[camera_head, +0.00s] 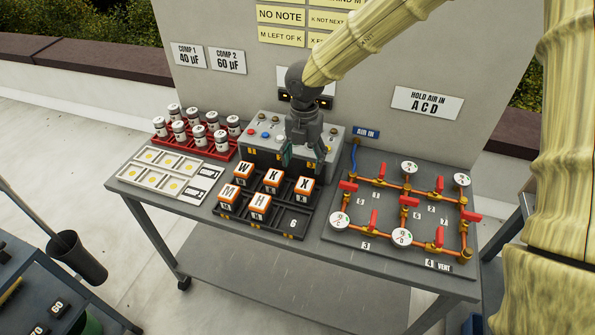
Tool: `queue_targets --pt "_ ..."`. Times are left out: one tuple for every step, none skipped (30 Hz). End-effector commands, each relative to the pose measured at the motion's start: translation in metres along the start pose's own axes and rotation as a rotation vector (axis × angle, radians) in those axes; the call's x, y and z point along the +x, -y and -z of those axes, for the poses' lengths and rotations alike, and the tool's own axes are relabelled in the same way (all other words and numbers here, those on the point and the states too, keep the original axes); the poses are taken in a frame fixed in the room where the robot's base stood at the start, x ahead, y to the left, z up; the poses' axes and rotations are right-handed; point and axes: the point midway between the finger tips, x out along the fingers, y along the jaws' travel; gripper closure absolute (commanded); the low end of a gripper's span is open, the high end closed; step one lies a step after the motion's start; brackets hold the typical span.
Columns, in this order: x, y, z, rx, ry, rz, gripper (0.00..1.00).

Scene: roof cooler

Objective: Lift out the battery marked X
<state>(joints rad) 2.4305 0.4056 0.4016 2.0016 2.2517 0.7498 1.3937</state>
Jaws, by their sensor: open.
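The battery marked X (304,187) is a white-topped block with an orange band. It sits in the back right slot of the black battery tray (270,228). Batteries K (273,179) and W (243,171) stand to its left in the back row. Batteries M (229,195) and H (258,204) are in the front row. The front right slot, numbered 6, is empty. My gripper (301,162) is open and empty, pointing down behind and above battery X, apart from it. Its fingers partly overlap the grey panel box behind.
A grey box with buttons (262,140) stands behind the tray. A pipe board (345,245) with red valves and gauges lies to the right. A red rack (222,155) of canisters and a light tray (135,175) are to the left. Signs hang on the back panel (350,75).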

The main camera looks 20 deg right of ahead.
Motion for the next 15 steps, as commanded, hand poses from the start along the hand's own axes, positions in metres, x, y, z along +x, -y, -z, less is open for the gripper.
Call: queue_targets --pt "-0.002 0.003 0.002 0.001 0.002 -0.001 0.32" --pt "-0.001 0.005 0.004 0.002 0.003 -0.001 0.32" --pt "0.0 0.008 0.006 0.003 0.005 -0.002 0.32" --pt "0.001 0.01 0.008 0.004 0.007 -0.003 0.32" --pt "0.004 0.011 0.009 0.005 0.009 -0.004 0.32" --pt "0.007 0.014 0.012 0.005 0.011 -0.005 0.32" --pt "0.011 0.015 0.013 0.006 0.012 -0.006 0.32" --pt "0.014 0.017 0.015 0.006 0.013 -0.006 0.32" --pt "0.019 0.018 0.016 0.007 0.014 -0.008 0.32" --pt "0.023 0.019 0.016 0.008 0.015 -0.008 0.32" --pt "0.026 0.019 0.016 0.008 0.016 -0.009 0.32" --pt "0.031 0.018 0.016 0.007 0.016 -0.009 0.32" --pt "0.035 0.018 0.015 0.007 0.015 -0.008 0.32" --pt "0.039 0.017 0.013 0.007 0.014 -0.007 0.32" --pt "0.043 0.014 0.01 0.007 0.012 -0.006 0.32"
